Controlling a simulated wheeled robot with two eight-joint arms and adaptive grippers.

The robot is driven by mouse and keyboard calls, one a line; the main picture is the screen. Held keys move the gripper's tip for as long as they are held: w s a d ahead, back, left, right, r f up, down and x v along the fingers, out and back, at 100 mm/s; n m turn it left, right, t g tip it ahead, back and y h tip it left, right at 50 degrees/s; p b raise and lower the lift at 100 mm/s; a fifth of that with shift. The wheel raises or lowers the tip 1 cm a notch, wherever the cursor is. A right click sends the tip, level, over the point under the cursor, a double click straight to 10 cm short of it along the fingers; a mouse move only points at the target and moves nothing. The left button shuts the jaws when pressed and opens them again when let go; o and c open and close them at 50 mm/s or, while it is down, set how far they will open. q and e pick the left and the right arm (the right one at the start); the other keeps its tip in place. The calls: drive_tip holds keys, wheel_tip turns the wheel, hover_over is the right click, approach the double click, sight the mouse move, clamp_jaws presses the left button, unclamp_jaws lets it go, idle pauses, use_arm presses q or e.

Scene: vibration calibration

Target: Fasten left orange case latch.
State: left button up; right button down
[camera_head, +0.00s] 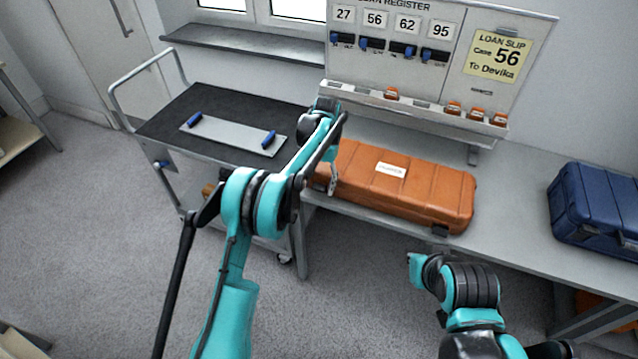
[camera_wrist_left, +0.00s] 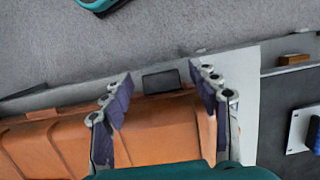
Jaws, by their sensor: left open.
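The orange case (camera_head: 425,195) lies on the grey table, with a pale label on its lid. Its left end also shows in the left wrist view (camera_wrist_left: 60,140). My left gripper (camera_head: 332,183) is over the left front part of the case. In the left wrist view its two fingers (camera_wrist_left: 160,72) are open and apart, with a dark latch (camera_wrist_left: 160,81) at the case's front edge between them. The latch touches neither finger that I can see. The head view hides this latch behind my arm; the right dark latch (camera_head: 439,230) shows at the front.
A blue case (camera_head: 597,212) stands at the table's right. A trolley (camera_head: 160,131) with a grey plate (camera_head: 228,137) and blue handles stands at the left. A register board (camera_head: 440,50) with tags and a loan slip rises behind the case. The table between the cases is clear.

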use_arm(q)
drive_tip(key=v, duration=1.2)
